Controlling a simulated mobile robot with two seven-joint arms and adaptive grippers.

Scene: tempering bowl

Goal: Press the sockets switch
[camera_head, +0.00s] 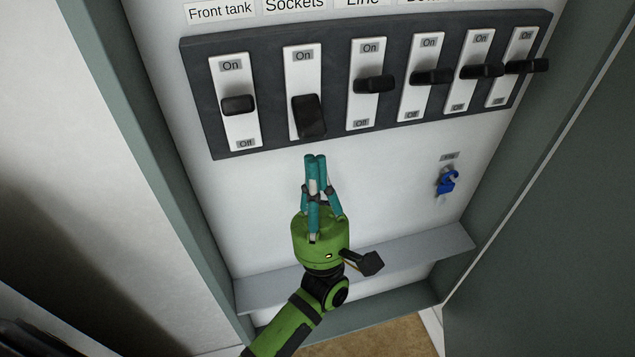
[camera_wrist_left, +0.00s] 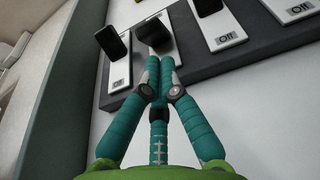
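The sockets switch (camera_head: 308,115) is the second from the left on the dark panel, under the "Sockets" label (camera_head: 295,3). Its black lever is tilted down over the Off end and hides the Off mark. My left gripper (camera_head: 315,158) is just below this switch, fingers pointing up at it. Its teal fingers are together, with nothing between them. In the left wrist view the fingertips (camera_wrist_left: 160,62) are just below the sockets lever (camera_wrist_left: 153,32) in the picture. Whether they touch it cannot be told. My right gripper is not in view.
The front tank switch (camera_head: 239,104) is close on the left, the line switch (camera_head: 374,84) on the right, with several more beyond. A blue key-like piece (camera_head: 446,182) hangs lower right. A grey ledge (camera_head: 420,250) runs below. Cabinet walls stand at both sides.

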